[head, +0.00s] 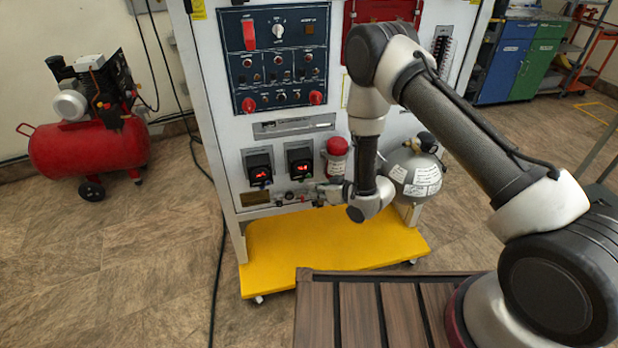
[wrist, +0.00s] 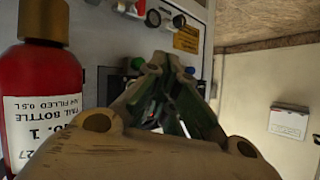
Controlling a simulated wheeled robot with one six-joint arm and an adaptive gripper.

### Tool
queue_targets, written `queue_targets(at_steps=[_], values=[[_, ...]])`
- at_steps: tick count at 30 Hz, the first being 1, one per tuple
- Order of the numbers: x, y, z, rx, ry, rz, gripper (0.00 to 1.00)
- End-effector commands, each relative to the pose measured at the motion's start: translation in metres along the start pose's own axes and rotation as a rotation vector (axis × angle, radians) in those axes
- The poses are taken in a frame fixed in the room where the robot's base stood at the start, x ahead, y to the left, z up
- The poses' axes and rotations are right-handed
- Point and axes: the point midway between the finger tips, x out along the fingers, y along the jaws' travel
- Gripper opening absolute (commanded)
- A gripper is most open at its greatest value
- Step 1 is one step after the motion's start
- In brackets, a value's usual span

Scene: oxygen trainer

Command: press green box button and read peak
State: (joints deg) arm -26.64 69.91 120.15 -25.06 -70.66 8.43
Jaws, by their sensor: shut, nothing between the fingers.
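My gripper (head: 322,192) is at the lower front of the white trainer panel, below two red-lit displays. In the wrist view its fingers (wrist: 166,62) are closed together with nothing between them. A small green round button (wrist: 138,63) shows just left of the fingertips, partly hidden by them; I cannot tell whether they touch. A blue round part (wrist: 190,70) shows just right of the fingertips. The left display (head: 260,173) and right display (head: 302,166) show red digits too small to read. The green button cannot be made out in the head view.
A red bottle with a white label (wrist: 40,125) stands close at the left of the wrist view. A round grey tank (head: 415,176) is right of my wrist. A yellow base (head: 330,240) juts out below the panel. A red compressor (head: 90,145) stands far left.

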Motion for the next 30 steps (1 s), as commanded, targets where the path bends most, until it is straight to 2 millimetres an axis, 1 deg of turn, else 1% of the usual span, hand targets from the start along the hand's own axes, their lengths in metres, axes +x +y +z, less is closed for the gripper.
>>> queue_targets(at_steps=[3,9,30], values=[[0.0070,0.0051,-0.0051,0.000,0.000,0.000,0.00],[0.0114,0.0084,-0.0083,0.001,0.000,0.001,0.00],[0.0114,0.0084,-0.0083,0.000,-0.001,0.000,0.00]])
